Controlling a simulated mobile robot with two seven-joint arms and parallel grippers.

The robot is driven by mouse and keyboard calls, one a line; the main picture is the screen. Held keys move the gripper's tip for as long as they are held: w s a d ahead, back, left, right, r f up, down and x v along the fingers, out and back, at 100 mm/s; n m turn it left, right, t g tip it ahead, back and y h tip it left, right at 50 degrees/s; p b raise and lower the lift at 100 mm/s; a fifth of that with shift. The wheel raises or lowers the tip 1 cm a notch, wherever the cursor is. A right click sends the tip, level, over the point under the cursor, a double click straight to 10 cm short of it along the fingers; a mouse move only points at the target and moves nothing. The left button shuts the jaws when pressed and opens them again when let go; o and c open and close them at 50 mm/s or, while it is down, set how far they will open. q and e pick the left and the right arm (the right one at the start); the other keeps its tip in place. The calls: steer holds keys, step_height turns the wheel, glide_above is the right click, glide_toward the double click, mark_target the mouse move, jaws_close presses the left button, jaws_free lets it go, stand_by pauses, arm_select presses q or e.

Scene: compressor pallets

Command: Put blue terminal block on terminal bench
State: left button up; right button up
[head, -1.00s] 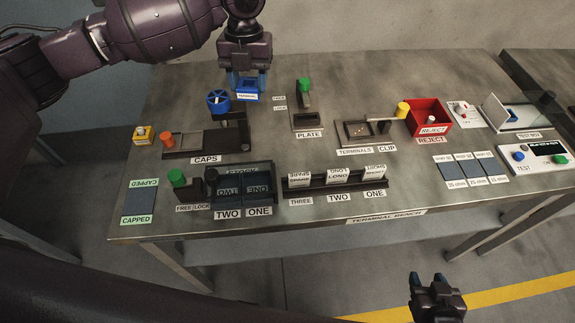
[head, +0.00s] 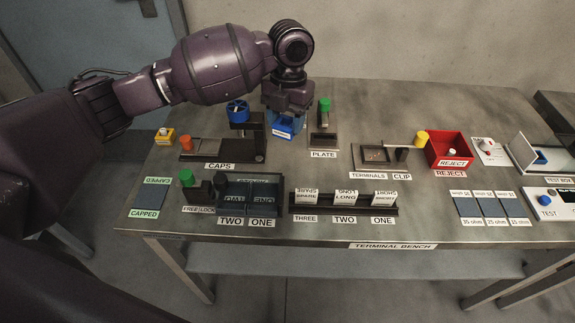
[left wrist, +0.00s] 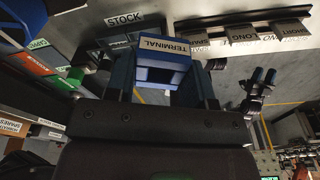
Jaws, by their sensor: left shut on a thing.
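The blue terminal block (head: 283,130), with a white TERMINAL label, is between the fingers of my left gripper (head: 285,117). In the head view it is over the back of the terminal bench (head: 300,262), between the caps press and the plate fixture. I cannot tell whether its underside touches the bench top. In the left wrist view the block (left wrist: 162,68) sits between the two dark fingers, its label facing the camera. My right gripper (left wrist: 263,77) shows only in the left wrist view, small, empty and with its fingertips apart.
The caps press (head: 245,145) with a blue wheel stands left of the block. The plate fixture (head: 322,140) with a green knob stands close to its right. A red reject bin (head: 436,160) is further right. Labelled racks line the front; bare bench lies between the rows.

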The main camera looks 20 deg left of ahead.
arm_select(q)
glide_above(286, 174)
step_height(286, 174, down, 7)
steer(key=shift+w+f+b, duration=0.1)
steer(key=shift+f+b, duration=0.45)
steer(key=shift+f, duration=0.3)
step_height(286, 174, down, 6)
steer(key=shift+r+b, duration=0.15)
steer(key=shift+b, duration=0.3)
arm_select(e)
steer(key=shift+w+f, duration=0.1)
steer(key=shift+f, duration=0.65)
arm_select(q)
steer(key=shift+r, duration=0.1)
arm_select(e)
steer(key=shift+a, duration=0.1)
arm_select(q)
steer(key=o, duration=0.9)
